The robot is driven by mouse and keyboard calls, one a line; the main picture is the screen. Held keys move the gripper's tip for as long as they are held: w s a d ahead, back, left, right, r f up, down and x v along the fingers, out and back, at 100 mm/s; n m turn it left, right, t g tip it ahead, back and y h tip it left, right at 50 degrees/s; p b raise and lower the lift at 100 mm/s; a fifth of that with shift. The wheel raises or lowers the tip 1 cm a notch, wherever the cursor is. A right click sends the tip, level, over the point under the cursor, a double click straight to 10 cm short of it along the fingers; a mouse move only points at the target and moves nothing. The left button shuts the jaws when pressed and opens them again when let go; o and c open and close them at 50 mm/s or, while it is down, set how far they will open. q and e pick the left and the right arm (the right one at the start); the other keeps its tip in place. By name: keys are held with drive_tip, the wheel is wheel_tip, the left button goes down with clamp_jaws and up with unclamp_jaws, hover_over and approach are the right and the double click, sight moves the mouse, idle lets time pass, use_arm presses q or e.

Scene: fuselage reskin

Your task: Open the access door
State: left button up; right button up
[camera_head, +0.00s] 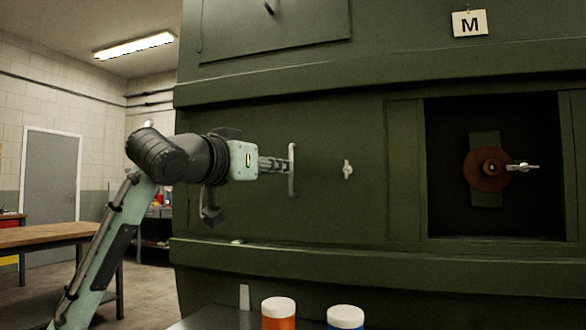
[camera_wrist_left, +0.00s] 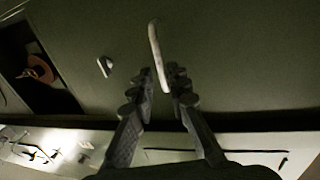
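The access door is a dark green panel (camera_head: 335,212) on the fuselage side and looks flush with the skin around it. A pale upright bar handle (camera_head: 292,182) stands out from it; it also shows in the left wrist view (camera_wrist_left: 155,45). A small light wing-shaped latch (camera_head: 347,169) sits right of the handle, and shows in the left wrist view (camera_wrist_left: 105,66). My left gripper (camera_head: 284,165) is at the handle; in the left wrist view its fingertips (camera_wrist_left: 160,77) lie close on both sides of the bar, with little gap. My right gripper is not in view.
Right of the panel is a dark square recess (camera_head: 450,214) with a rusty disc (camera_head: 480,169) and a small lever (camera_head: 522,167). An orange jar (camera_head: 278,322) and a blue jar (camera_head: 345,320) with white lids stand below. A workbench (camera_head: 45,235) is at left.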

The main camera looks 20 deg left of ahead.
sight(291, 188)
use_arm(q)
drive_tip(key=x, duration=0.5)
drive_tip(key=shift+w+d+p, duration=0.15)
drive_tip(key=shift+w+p, duration=0.1)
drive_tip(key=shift+p, duration=0.15)
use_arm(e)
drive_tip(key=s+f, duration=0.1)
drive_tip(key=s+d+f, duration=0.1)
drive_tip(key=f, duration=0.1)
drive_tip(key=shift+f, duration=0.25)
use_arm(q)
clamp_jaws()
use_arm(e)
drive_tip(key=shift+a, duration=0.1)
